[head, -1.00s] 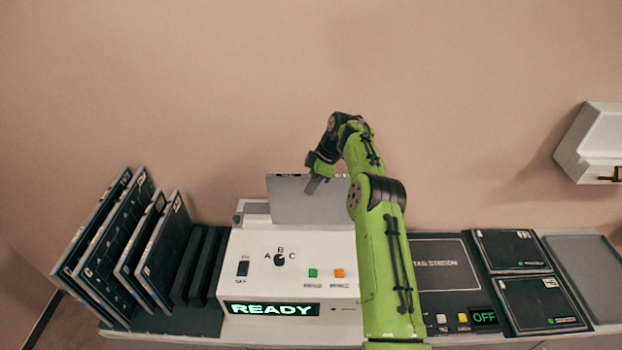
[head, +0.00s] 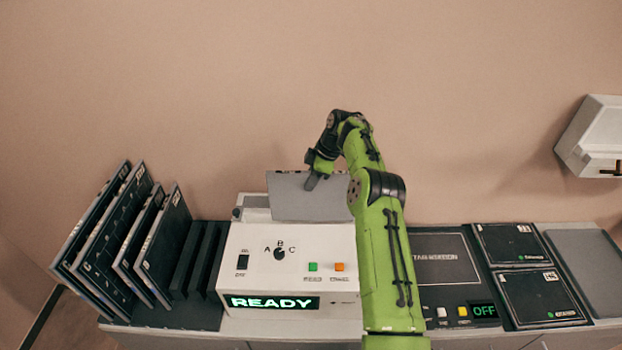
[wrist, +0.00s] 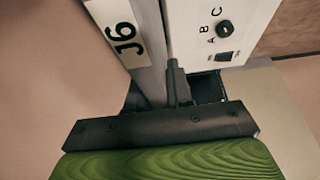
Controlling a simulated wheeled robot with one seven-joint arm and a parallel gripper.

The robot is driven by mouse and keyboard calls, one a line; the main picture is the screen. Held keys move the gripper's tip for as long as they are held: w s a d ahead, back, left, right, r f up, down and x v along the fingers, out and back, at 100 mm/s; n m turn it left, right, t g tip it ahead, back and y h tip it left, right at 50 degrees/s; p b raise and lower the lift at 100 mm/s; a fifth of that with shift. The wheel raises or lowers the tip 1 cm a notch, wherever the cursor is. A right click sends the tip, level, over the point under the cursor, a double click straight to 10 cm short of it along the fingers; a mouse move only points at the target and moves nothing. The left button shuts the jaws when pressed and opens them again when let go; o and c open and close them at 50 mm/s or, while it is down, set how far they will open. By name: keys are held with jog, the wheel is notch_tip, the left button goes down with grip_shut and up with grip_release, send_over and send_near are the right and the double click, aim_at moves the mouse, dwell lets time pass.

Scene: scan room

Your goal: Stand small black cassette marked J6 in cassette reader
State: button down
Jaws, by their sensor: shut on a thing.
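My gripper (head: 313,181) is shut on the upper edge of a cassette (head: 285,200), which shows its plain grey face in the head view. In the wrist view the cassette's edge carries a white label (wrist: 125,40) reading J6, beside my gripper's fingers (wrist: 178,85). The cassette stands upright at the back of the white cassette reader (head: 250,255), its lower edge close to the reader's raised rear part. I cannot tell whether that edge is inside a slot. The reader's display (head: 272,303) reads READY; its front also shows in the wrist view (wrist: 215,50).
A dark rack (head: 195,310) at left holds several leaning cassettes (head: 125,240), with empty slots to their right. A tag station (head: 445,258) reading OFF lies right of my arm. Two cassettes (head: 512,245) (head: 540,297) lie flat beyond it. A white wall box (head: 597,135) hangs far right.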

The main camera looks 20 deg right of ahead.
jog(key=b, duration=0.6)
send_over(311, 219)
jog(key=shift+w+d+f, duration=0.1)
jog(key=shift+w+f, duration=0.1)
jog(key=shift+f, duration=2.4)
jog(key=shift+w+d+f, duration=0.1)
jog(key=shift+w+f, duration=0.05)
jog(key=shift+f, duration=2.45)
jog(key=c, duration=0.9)
grip_release()
jog(key=shift+c, duration=0.2)
jog(key=p+v, duration=0.5)
jog(key=v, duration=1.1)
jog(key=shift+f, duration=0.15)
